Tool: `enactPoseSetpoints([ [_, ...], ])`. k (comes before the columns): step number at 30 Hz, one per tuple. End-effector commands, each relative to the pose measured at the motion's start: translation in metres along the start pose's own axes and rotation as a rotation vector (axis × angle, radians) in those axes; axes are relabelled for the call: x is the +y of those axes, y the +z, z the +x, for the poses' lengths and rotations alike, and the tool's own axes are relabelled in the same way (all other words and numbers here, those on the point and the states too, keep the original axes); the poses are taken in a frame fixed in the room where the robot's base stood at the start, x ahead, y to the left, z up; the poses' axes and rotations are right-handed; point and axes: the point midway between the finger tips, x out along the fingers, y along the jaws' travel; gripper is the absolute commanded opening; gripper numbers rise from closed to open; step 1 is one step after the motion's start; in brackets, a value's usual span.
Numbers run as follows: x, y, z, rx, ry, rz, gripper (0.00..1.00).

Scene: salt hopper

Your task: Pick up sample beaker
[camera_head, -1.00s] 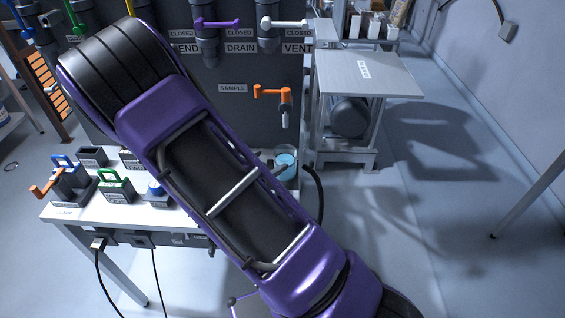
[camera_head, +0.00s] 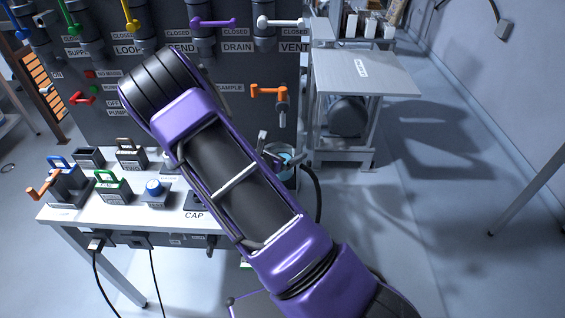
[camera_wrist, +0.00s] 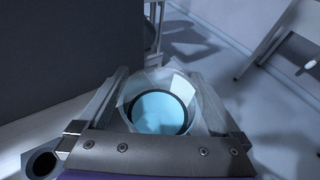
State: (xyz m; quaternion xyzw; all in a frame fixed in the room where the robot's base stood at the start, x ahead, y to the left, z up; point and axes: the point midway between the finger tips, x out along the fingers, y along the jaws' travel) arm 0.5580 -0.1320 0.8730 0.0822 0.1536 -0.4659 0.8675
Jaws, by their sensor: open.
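The sample beaker (camera_wrist: 160,112) is a clear round vessel with light blue liquid. In the wrist view I look down into it, between my two fingers. My gripper (camera_wrist: 163,98) is open, with one finger on each side of the beaker; I cannot tell whether either finger touches it. In the head view the beaker (camera_head: 286,160) stands at the right end of the bench, below the orange sample tap (camera_head: 268,92). My arm and gripper (camera_head: 281,149) partly hide it there.
The white bench (camera_head: 120,212) holds a blue button box (camera_head: 156,193), a green-handled block (camera_head: 112,187) and a CAP spot. A dark panel with valves rises behind. A black hose (camera_head: 318,195) hangs close right of the beaker. A grey side table (camera_head: 365,75) stands right.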

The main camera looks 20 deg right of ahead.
Motion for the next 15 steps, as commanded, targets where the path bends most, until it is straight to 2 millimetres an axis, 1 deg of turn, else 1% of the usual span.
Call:
enactPoseSetpoints([
  [4,0.0002,0.0,-0.0005,0.0,0.001,0.0,1.0],
  [8,0.0002,0.0,-0.0006,0.0,0.0,0.0,0.77],
  [9,0.0002,0.0,-0.0007,0.0,0.0,0.0,0.69],
  [11,0.0002,0.0,-0.0007,0.0,0.0,0.0,0.59],
  [12,0.0002,0.0,-0.0007,0.0,0.0,0.0,0.51],
  [14,0.0002,0.0,-0.0008,0.0,0.0,0.0,0.41],
  [15,0.0002,0.0,-0.0008,0.0,0.0,0.0,0.33],
])
